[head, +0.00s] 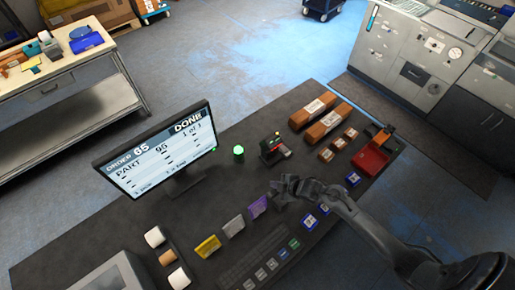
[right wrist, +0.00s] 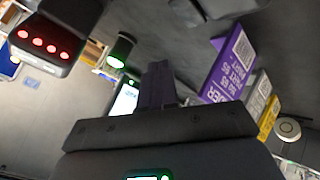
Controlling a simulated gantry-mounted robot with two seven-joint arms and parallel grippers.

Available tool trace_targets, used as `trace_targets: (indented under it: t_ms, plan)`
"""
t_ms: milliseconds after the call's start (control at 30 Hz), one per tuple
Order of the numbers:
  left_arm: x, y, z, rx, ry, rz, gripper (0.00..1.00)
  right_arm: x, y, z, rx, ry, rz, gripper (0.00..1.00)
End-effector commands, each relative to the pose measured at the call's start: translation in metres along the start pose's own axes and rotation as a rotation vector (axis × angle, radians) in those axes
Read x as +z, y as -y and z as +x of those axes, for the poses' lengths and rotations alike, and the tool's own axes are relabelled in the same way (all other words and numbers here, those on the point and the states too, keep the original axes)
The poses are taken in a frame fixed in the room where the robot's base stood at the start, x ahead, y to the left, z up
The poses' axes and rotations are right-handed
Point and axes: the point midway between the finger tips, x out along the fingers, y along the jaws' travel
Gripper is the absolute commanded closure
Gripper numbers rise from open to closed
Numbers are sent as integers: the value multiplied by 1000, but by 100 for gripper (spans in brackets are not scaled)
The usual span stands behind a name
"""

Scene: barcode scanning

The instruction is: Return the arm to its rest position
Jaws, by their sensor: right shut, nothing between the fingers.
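My right arm reaches in from the lower right of the head view. Its gripper (head: 282,188) is over the dark table, close to the purple card (head: 258,206). In the right wrist view the fingers (right wrist: 158,85) are together and hold nothing. The purple card (right wrist: 230,66) stands just beyond them to the right. My left arm and gripper are not in view.
A monitor (head: 158,152) reads "DONE". A green lamp (head: 238,152) and a scanner (head: 274,149) stand behind the gripper. Grey (head: 233,226) and yellow (head: 207,247) cards stand left. A red tray (head: 371,159) and brown boxes (head: 326,125) are right.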

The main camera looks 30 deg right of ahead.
Motion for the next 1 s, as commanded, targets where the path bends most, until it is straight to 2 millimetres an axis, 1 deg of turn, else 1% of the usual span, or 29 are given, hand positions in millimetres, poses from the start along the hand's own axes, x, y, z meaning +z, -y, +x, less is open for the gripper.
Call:
trace_targets:
  t_ms: [67, 167, 267, 300, 367, 433, 500, 567, 600, 667, 700, 800, 900, 1000]
  plan:
    - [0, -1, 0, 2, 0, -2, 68, 1, 2, 0, -3, 1, 1, 100]
    - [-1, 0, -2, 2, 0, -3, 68, 5, 12, -3, -18, 9, 7, 100]
    - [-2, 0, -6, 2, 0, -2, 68, 9, 36, -6, -49, 16, 26, 100]
    - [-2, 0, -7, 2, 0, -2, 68, 8, 48, -8, -64, 15, 35, 100]
    - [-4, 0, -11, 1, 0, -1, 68, -4, 67, -16, -81, -2, 48, 100]
    - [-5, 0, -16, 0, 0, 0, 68, -28, 86, -31, -85, -28, 70, 100]
    - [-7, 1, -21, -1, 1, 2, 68, -54, 98, -51, -82, -18, 111, 100]
    - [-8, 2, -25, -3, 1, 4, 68, -74, 102, -72, -76, 11, 164, 100]
    - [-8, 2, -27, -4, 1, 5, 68, -86, 103, -88, -73, 39, 210, 100]
    - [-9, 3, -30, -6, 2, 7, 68, -102, 101, -114, -68, 89, 292, 100]
    - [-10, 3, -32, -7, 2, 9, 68, -111, 98, -132, -64, 127, 354, 100]
    - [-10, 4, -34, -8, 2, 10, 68, -127, 88, -177, -57, 222, 517, 100]
    - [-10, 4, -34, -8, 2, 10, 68, -134, 79, -212, -56, 302, 656, 100]
    - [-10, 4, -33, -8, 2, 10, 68, -134, 75, -236, -61, 372, 755, 100]
